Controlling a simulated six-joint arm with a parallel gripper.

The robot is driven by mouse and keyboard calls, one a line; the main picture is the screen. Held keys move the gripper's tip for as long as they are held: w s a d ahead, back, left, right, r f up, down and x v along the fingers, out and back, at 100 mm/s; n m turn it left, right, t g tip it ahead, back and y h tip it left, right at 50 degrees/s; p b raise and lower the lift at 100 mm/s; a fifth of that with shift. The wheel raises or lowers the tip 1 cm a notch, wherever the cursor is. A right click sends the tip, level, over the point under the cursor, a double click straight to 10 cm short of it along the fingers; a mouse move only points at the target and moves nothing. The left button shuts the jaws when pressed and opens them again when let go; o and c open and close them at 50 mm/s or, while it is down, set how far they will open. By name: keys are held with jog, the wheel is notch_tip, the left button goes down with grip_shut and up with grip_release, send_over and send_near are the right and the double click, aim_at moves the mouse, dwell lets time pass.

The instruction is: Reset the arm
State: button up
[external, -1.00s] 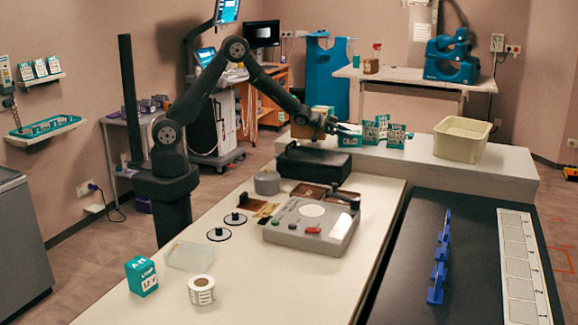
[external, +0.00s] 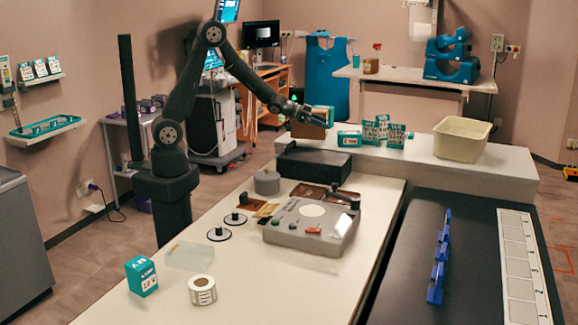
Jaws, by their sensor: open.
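My gripper (external: 322,117) is in the air over the left end of the white back bench. Its jaws are open and no object shows held between them. The fingertips are small and overlap a teal-edged box (external: 324,109) behind them, so the gap between gripper and box cannot be told. My arm is bent, with its elbow high at the upper left. A teal and white box (external: 349,139) lies on the bench just below and right of the gripper, apart from it.
Several teal and white cartons (external: 384,130) and a cream bin (external: 461,138) stand on the back bench (external: 500,165). A black block (external: 313,161) and a grey device (external: 312,225) are in front. A teal box (external: 141,276) and label roll (external: 202,290) stand nearer.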

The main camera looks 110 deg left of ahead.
aim_at(347, 132)
dwell(0.4)
jog(key=x, duration=1.2)
jog(key=shift+s+d+f, duration=0.1)
jog(key=shift+r, duration=1.05)
